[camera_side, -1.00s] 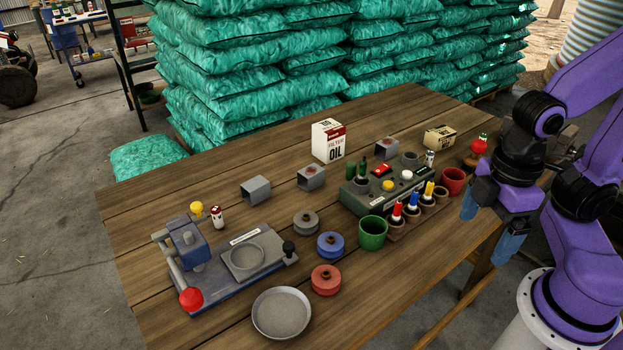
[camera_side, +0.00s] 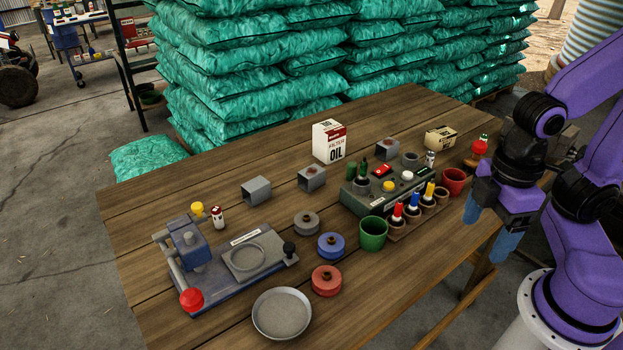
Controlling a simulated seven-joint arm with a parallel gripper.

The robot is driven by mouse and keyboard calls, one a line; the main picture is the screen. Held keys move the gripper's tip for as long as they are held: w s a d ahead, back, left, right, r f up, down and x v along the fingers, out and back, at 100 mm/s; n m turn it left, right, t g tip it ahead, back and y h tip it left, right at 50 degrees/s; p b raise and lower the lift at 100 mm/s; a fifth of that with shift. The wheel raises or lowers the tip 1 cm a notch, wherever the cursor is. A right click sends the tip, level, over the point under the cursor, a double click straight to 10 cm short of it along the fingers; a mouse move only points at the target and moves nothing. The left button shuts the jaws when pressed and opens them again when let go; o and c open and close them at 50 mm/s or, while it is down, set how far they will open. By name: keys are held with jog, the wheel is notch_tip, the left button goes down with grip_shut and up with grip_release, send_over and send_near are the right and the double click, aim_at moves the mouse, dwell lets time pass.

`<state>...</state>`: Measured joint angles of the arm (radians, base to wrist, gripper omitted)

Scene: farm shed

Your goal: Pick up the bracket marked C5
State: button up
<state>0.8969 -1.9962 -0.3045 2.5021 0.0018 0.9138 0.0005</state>
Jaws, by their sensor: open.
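Three grey square-tube pieces that look like brackets lie on the wooden table. One bracket (camera_side: 256,190) is left of the middle, another bracket (camera_side: 311,178) is just right of it, and a third bracket (camera_side: 387,148) is farther back, behind the grey control box.
The control box (camera_side: 361,196), green cup (camera_side: 373,233), red cup (camera_side: 453,182) and a rack of coloured-top pieces stand between my gripper and the brackets. A press fixture (camera_side: 222,262), round parts and a dish (camera_side: 282,313) are toward the front left.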

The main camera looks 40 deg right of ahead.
jog(key=w+a+n+t+h, duration=0.1)
jog(key=w+a+n+h, duration=0.15)
jog(key=w+a, duration=0.6)
jog(key=w+a+n+t+h, duration=0.1)
jog(key=w+a+n+h, duration=0.2)
jog(key=w, duration=1.1)
jog(key=w+a+n+t+h, duration=0.1)
jog(key=w+a+h, duration=0.2)
jog(key=w+a, duration=0.6)
jog(key=n+h, duration=0.1)
jog(key=h, duration=0.4)
send_near(310, 172)
jog(key=shift+g+y, duration=0.25)
jog(key=shift+g, duration=0.15)
jog(key=x, duration=0.9)
jog(key=shift+w+d+r, duration=0.1)
jog(key=shift+w+r, duration=0.2)
jog(key=c, duration=1.2)
